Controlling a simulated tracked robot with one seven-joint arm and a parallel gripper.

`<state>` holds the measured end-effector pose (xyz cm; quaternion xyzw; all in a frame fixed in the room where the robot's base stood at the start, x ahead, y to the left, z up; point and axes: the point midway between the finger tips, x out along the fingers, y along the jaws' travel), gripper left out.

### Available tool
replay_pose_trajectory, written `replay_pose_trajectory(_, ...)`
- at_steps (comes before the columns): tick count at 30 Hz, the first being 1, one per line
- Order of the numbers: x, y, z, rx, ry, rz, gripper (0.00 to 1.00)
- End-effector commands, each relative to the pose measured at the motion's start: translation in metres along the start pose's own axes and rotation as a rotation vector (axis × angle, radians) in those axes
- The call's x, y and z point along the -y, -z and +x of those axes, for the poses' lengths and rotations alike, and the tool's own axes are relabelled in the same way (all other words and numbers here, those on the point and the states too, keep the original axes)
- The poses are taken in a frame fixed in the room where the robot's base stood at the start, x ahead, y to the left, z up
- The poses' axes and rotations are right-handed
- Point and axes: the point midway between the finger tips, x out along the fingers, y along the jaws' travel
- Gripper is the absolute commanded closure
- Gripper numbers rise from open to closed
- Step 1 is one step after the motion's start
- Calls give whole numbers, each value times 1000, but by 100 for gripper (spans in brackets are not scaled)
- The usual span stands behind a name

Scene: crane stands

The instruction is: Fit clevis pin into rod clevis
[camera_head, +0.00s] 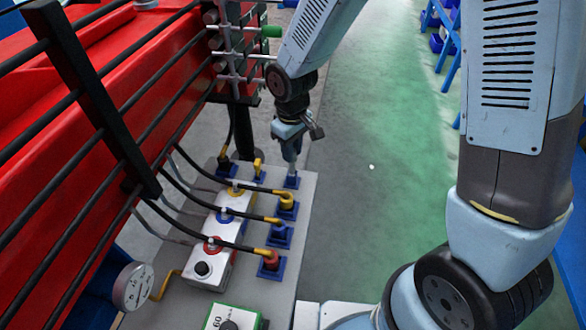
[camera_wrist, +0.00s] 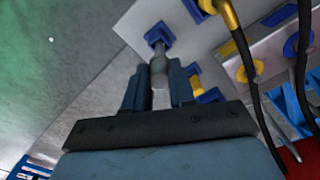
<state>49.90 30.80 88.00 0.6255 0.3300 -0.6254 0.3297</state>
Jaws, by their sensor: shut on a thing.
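My gripper (camera_head: 290,148) points down over the far right corner of the grey bench. In the wrist view its two fingers (camera_wrist: 157,80) are shut on a grey cylindrical pin (camera_wrist: 159,66), which I take for the clevis pin. The pin (camera_head: 291,168) stands upright below the fingers. Its lower end meets a small blue holder (camera_wrist: 160,36); I cannot tell whether it sits inside. The blue holder also shows in the head view (camera_head: 291,181). I cannot clearly make out the rod clevis; grey rods and fittings (camera_head: 238,55) are at the red machine's end.
The grey bench (camera_head: 296,215) carries several blue holders (camera_head: 280,236) with hose ends and a control box (camera_head: 219,240). Black hoses cross from the red machine (camera_head: 110,90) on the left. A gauge (camera_head: 133,286) stands lower left. Open floor (camera_head: 390,130) lies to the right.

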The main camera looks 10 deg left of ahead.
Motion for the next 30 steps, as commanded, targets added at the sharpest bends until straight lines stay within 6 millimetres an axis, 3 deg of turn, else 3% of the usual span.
replay_pose_trajectory(30, 0, 0, -40, -1, 0, 1, 100)
